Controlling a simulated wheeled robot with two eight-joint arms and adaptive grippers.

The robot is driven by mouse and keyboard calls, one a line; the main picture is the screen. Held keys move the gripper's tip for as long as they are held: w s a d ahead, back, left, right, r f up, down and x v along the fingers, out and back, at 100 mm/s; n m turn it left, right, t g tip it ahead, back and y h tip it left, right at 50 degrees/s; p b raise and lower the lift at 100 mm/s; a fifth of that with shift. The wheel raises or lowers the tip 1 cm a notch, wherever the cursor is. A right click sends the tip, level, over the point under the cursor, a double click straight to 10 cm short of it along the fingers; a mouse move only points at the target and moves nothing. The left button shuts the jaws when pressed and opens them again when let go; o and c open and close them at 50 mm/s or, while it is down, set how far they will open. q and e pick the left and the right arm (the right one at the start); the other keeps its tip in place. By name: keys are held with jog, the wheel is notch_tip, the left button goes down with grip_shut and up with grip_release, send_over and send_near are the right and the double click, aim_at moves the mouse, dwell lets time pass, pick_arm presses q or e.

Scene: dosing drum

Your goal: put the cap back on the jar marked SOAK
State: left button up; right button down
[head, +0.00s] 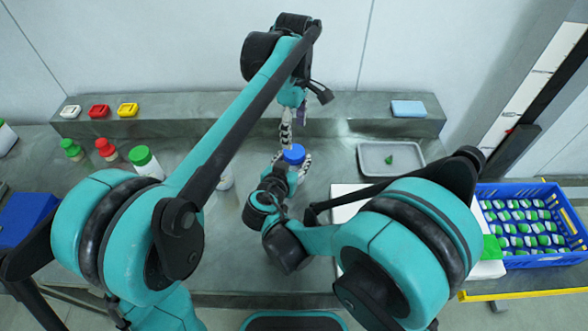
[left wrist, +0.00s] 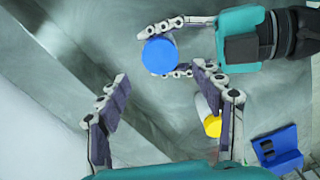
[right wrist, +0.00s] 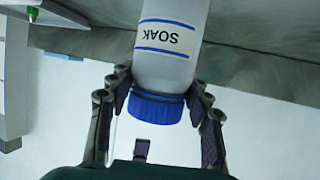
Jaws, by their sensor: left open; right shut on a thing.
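The SOAK jar (right wrist: 165,68) is white with blue label stripes; its lettering appears upside down in the right wrist view. The blue cap (right wrist: 157,109) sits in line on the jar's mouth, with no clear gap; I cannot tell whether it is tight. The cap shows from above in the head view (head: 294,154) and the left wrist view (left wrist: 160,56). My right gripper (right wrist: 161,80) is shut around the jar near its cap end, fingers on either side. My left gripper (left wrist: 158,80) is open and empty, above and beside the cap, apart from it.
Green-topped (head: 141,156) and red-topped (head: 106,149) jars stand at left. A yellow-capped jar (left wrist: 212,126) is near the right gripper. A grey tray (head: 372,169) with a green item lies right of the jar. A blue crate (head: 545,262) stands far right.

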aim_at(294, 151)
pick_arm(q)
notch_tip(294, 151, down, 7)
jog(key=shift+f, duration=0.2)
dwell(0.3)
jog(key=c, duration=1.2)
jog(key=shift+m, duration=1.7)
jog(key=o, duration=1.3)
